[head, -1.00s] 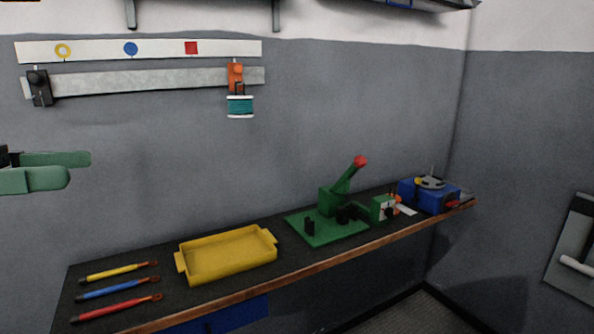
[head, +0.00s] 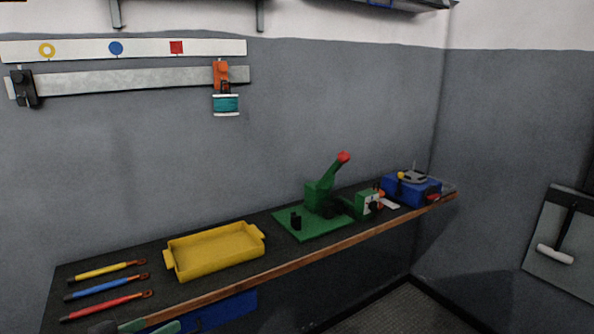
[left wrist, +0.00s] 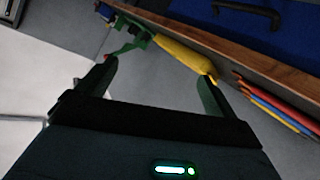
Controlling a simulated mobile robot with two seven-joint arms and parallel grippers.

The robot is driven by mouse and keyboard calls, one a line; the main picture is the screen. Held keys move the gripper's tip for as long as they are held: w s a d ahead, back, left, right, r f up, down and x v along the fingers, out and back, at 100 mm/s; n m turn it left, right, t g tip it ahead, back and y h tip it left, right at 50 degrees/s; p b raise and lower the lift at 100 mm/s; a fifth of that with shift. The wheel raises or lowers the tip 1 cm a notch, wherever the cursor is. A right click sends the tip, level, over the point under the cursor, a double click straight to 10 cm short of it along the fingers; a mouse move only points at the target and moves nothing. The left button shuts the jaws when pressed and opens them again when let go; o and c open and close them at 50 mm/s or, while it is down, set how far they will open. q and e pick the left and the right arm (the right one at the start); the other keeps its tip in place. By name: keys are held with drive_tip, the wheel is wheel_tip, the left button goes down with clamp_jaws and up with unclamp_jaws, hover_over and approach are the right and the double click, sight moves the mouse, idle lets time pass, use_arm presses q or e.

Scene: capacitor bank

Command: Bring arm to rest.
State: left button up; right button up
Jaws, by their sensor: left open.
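My left gripper (head: 148,327) shows at the bottom edge of the head view, its green fingers apart and empty, low in front of the bench's front left part. In the left wrist view the two fingers (left wrist: 155,85) are spread with nothing between them that they touch. The bench (head: 330,247) and its yellow tray (head: 215,250) lie beyond the fingers; the tray also shows in the left wrist view (left wrist: 182,60). My right gripper is in neither view.
Yellow, blue and red tools (head: 106,288) lie at the bench's left end. A green lever press (head: 318,195) and a blue device (head: 412,190) stand to the right. A wall rail (head: 130,81) holds an orange clamp (head: 221,75). A panel hangs on the right wall (head: 560,240).

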use_arm(q)
drive_tip(key=s+d+f+g+y, duration=0.1)
drive_tip(key=s+f, duration=0.2)
drive_tip(key=f, duration=0.3)
drive_tip(key=s+f+y, duration=0.1)
drive_tip(key=s+f, duration=0.2)
drive_tip(key=f, duration=0.4)
drive_tip(key=s+d+f+g+y, duration=0.1)
drive_tip(key=s+d+f, duration=0.2)
drive_tip(key=s+f, duration=0.5)
drive_tip(key=s+d+f+m+g+y, duration=0.1)
drive_tip(key=s+d+f+y, duration=0.1)
drive_tip(key=s+f, duration=0.7)
drive_tip(key=s+d, duration=0.1)
drive_tip(key=s, duration=0.4)
drive_tip(key=shift+s+d+g, duration=0.2)
drive_tip(key=shift+d+g, duration=0.2)
